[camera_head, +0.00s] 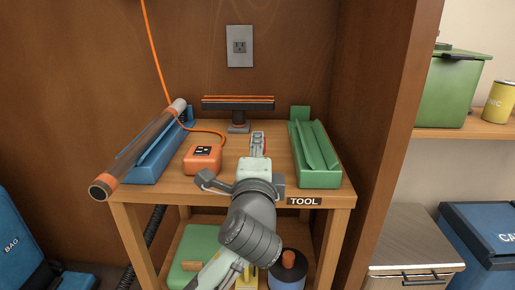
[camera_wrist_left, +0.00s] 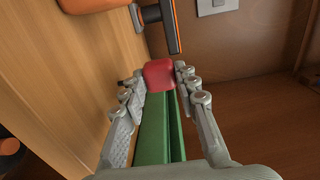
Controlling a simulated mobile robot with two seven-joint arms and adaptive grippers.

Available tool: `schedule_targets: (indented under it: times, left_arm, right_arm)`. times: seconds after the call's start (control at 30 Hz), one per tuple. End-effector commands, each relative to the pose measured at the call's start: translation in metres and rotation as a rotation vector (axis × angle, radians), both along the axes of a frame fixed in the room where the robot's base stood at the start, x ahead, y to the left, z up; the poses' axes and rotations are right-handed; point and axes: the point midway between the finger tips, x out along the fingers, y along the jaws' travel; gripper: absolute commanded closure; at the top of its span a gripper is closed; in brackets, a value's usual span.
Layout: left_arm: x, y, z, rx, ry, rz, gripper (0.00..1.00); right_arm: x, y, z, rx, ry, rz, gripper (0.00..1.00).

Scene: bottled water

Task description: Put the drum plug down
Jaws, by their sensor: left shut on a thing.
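The drum plug, a red rounded block (camera_wrist_left: 159,75), sits between the fingertips of my left gripper (camera_wrist_left: 160,82) in the left wrist view. The fingers are shut on it. In the head view my left gripper (camera_head: 258,145) is over the middle of the wooden tool table (camera_head: 180,200), between the orange box and the green holder. The plug is hard to make out there, mostly hidden by the gripper. I cannot tell whether it touches the tabletop. My right gripper is in neither view.
The green holder (camera_head: 318,160) stands right of my gripper. The orange box (camera_head: 202,158) and blue cradle with a long tube (camera_head: 140,148) are left. A black stand with an orange-striped bar (camera_head: 238,108) is behind. A wooden wall (camera_head: 375,150) bounds the right.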

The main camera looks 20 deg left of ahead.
Motion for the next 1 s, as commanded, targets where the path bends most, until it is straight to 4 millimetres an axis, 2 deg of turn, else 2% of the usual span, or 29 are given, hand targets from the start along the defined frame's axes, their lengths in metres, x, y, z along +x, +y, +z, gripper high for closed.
schedule_targets:
  times: [0.2, 0.23, 0.4, 0.73, 0.87, 1.0]
  left_arm:
    - [0.000, 0.000, -0.003, 0.001, 0.000, 0.001, 1.00]
    - [0.000, 0.000, -0.003, 0.001, 0.000, 0.001, 0.69]
    - [0.000, 0.000, -0.003, 0.001, 0.000, 0.001, 0.49]
    - [0.000, 0.000, -0.001, 0.000, -0.001, 0.000, 0.49]
    - [0.000, 0.000, 0.010, 0.000, -0.002, 0.001, 0.49]
    - [-0.027, -0.009, 0.009, -0.004, 0.003, -0.003, 0.49]
  right_arm:
    - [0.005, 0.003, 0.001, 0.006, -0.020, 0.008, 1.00]
    - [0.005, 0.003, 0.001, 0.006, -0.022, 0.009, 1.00]
    - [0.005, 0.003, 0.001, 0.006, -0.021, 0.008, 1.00]
    - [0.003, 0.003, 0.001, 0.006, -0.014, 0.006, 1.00]
    - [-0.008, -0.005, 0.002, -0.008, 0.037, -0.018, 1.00]
    - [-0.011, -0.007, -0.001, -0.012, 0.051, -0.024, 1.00]
